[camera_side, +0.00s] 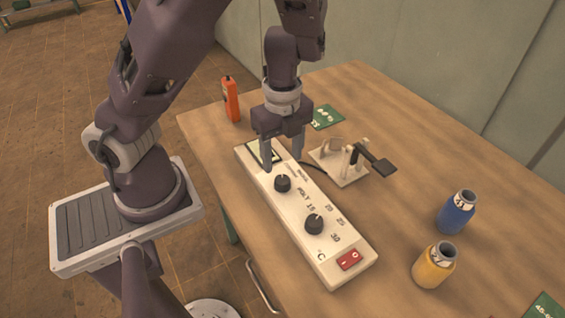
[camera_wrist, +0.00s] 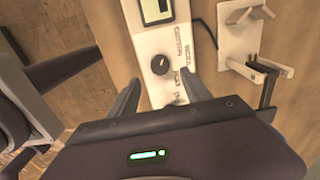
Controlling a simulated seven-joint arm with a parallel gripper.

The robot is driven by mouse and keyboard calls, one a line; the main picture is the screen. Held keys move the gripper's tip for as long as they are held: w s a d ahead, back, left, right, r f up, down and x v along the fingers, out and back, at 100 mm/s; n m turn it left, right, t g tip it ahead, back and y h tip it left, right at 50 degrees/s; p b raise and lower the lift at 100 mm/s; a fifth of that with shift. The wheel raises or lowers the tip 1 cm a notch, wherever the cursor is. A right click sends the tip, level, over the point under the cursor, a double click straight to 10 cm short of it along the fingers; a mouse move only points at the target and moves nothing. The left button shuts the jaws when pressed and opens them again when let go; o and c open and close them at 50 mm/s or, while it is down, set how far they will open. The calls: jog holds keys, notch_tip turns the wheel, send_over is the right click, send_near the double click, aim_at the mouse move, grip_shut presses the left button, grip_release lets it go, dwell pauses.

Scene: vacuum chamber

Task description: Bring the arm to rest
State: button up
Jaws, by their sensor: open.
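My gripper (camera_side: 282,151) is open and empty. It points down over the white control panel (camera_side: 330,262), near the panel's display end. In the wrist view its two fingers (camera_wrist: 168,92) stand on either side of the panel, with a black knob (camera_wrist: 160,64) between and beyond them. In the side view this knob (camera_side: 282,183) sits just below the fingertips; I cannot tell whether they touch the panel. A second knob (camera_side: 314,223) and a red switch (camera_side: 350,259) are further along the panel. My arm reaches over from the left, bent above the table.
The wooden table (camera_side: 400,135) carries a white stand with a black lever (camera_side: 380,163) close right of my gripper. The table's far right is clear.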

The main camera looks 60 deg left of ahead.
jog(key=w+d+r+n+t+h, duration=0.1)
jog(key=w+r+n+t, duration=0.45)
jog(key=w+r, duration=0.2)
jog(key=s+a+r+n+t+y, duration=0.2)
jog(key=a+r+n+t+y, duration=0.1)
jog(key=a+r+n, duration=0.5)
jog(key=s+d+r+n+g+h, duration=0.1)
jog(key=s+d+r+n, duration=0.1)
jog(key=s+d, duration=0.3)
jog(key=s+d+r+n+g+h, duration=0.1)
jog(key=s+d, duration=0.4)
jog(key=s, duration=0.7)
jog(key=shift+s+r+n+g, duration=0.2)
jog(key=shift+r+n+g, duration=0.25)
jog(key=shift+r+n, duration=0.15)
